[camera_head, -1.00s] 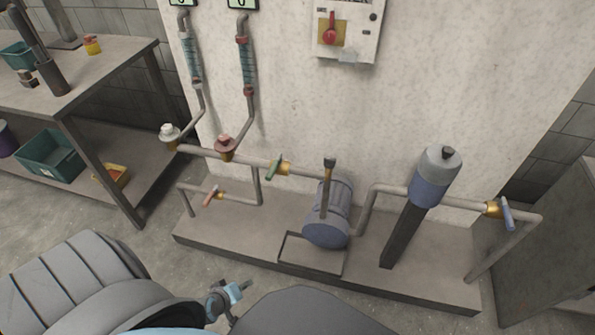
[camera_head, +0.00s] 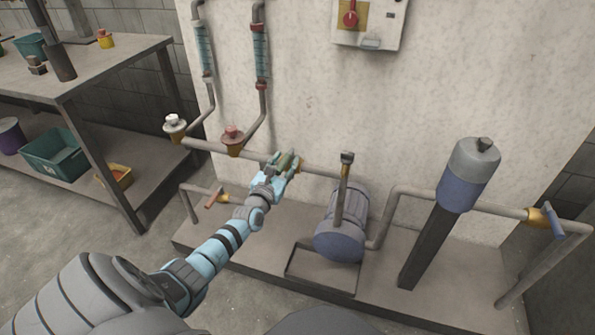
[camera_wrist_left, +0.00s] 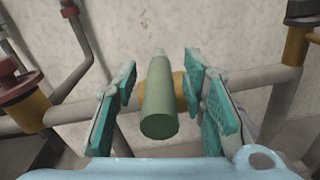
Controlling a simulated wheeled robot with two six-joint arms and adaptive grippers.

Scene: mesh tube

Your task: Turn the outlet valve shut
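A green valve handle (camera_head: 286,160) sits on the horizontal pipe in front of the white wall. My left gripper (camera_head: 283,170) is around it. In the left wrist view the green handle (camera_wrist_left: 159,98) points toward me between the two teal finger pads, with a gap on each side. The brass valve body (camera_wrist_left: 180,90) is behind it. A blue valve handle (camera_head: 557,221) on a brass body is at the far right. An orange-red valve handle (camera_head: 214,198) is on the lower left pipe. Which valve is the outlet is not labelled. My right gripper is not in view.
A blue pump motor (camera_head: 340,225) and a blue-grey cylinder (camera_head: 468,178) stand on the plinth to the right. Red (camera_head: 233,133) and white (camera_head: 173,122) knobs are left of the gripper. A workbench (camera_head: 75,85) is at far left.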

